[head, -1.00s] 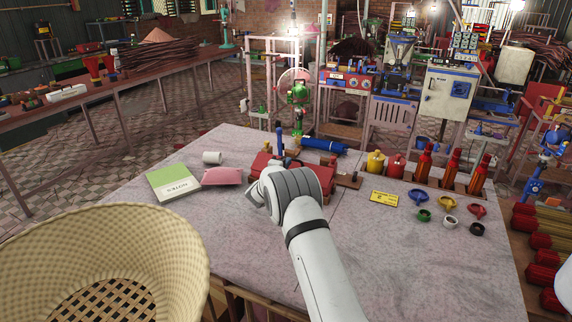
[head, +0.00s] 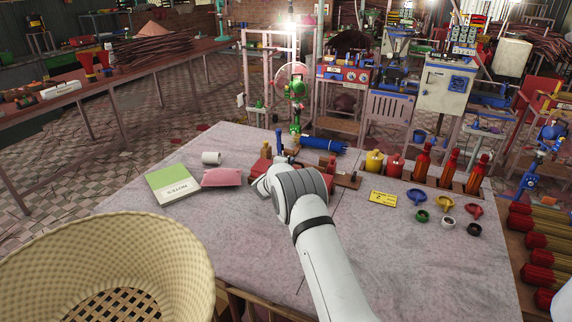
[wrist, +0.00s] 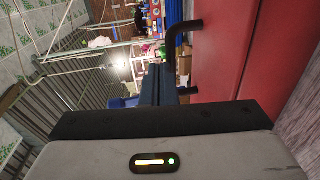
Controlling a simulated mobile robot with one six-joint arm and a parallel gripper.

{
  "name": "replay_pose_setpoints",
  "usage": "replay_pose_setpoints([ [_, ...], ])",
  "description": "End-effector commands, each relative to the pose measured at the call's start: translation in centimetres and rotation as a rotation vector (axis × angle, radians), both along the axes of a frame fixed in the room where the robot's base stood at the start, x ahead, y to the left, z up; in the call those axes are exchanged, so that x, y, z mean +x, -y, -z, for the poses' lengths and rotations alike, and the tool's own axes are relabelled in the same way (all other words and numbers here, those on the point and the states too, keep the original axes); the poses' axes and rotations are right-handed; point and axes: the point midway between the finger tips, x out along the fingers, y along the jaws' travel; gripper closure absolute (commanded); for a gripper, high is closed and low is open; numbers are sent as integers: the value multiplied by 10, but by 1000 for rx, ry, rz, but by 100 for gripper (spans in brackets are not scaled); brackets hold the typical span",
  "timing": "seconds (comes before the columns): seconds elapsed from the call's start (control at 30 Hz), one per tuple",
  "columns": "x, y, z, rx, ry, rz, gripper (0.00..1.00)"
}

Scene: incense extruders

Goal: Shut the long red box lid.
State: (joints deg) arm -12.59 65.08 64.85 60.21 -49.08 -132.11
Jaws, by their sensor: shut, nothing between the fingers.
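The long red box (head: 262,167) lies at the middle of the table, largely hidden behind my arm in the head view. Its red surface (wrist: 275,60) fills the right of the wrist view, with a darker red panel beside it. A dark bent handle (wrist: 183,40) stands out from this panel. I cannot tell the lid's exact angle. My gripper (wrist: 158,85) is shut and empty, its dark fingers close beside the panel and handle; I cannot tell whether they touch. In the head view the fingers are mostly hidden by my wrist.
A green-and-white notes book (head: 172,184), a pink cushion-like piece (head: 222,177) and a white roll (head: 211,158) lie left. A blue cylinder (head: 322,144) lies behind. Small funnels (head: 416,196) and bottles (head: 449,167) stand right. A wicker basket (head: 110,245) is at front left.

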Motion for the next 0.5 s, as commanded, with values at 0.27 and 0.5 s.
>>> replay_pose_setpoints([
  [0.27, 7, 1, 4, 0, 0, -4, 100],
  [0.5, 9, 2, 6, 1, -1, -5, 100],
])
